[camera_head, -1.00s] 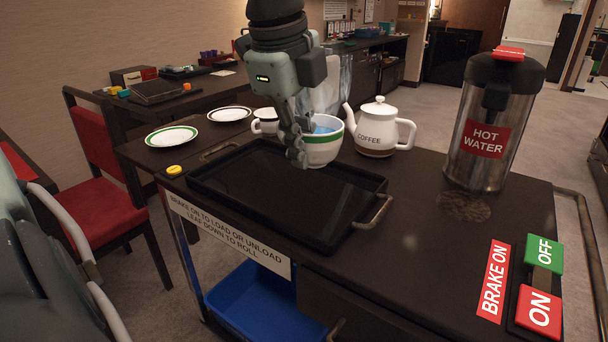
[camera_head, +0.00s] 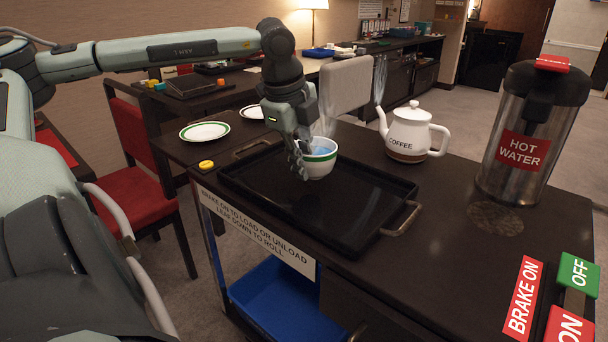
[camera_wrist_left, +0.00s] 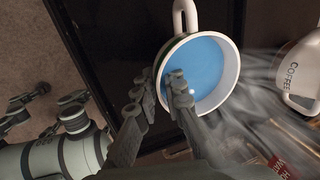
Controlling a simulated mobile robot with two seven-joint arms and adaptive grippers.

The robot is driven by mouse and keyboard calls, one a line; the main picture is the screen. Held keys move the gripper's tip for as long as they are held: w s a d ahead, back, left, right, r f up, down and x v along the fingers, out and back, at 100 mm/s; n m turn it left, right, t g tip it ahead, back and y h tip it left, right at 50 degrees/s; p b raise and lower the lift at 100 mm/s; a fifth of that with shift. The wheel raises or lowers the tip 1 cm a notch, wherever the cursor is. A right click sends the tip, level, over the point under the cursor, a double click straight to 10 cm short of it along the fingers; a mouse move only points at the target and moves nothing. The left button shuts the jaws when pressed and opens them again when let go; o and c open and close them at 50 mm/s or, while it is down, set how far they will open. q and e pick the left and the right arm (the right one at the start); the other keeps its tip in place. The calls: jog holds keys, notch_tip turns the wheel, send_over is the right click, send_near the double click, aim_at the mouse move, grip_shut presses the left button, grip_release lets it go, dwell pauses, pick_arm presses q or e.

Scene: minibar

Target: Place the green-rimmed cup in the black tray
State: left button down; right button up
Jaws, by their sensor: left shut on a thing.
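The white cup with a green band (camera_head: 321,163) and a blue inside is in the grasp of my left gripper (camera_head: 301,162). The left wrist view shows the cup (camera_wrist_left: 207,72) with its handle toward the top of the picture. One finger of my left gripper (camera_wrist_left: 158,97) reaches inside the rim and the other is outside, pinching the wall. The black tray (camera_head: 300,206) lies on the cart top, empty. The cup looks upright over the tray's back part; I cannot tell whether it touches the tray floor.
A coffee pot (camera_head: 408,136) stands behind the tray on the right, and a hot water urn (camera_head: 530,130) farther right. A green-rimmed plate (camera_head: 204,132) and a yellow button (camera_head: 206,165) are to the left. The tray's front and right parts are clear.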

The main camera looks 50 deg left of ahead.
pick_arm(q)
notch_tip(320, 180, down, 2)
jog(key=shift+f, duration=0.25)
pick_arm(e)
jog(key=shift+w+r, duration=0.1)
jog(key=shift+r, duration=0.15)
pick_arm(q)
jog(key=shift+f, duration=0.15)
jog(key=c, duration=1.6)
grip_release()
pick_arm(e)
jog(key=shift+r, duration=0.15)
jog(key=shift+r, duration=0.1)
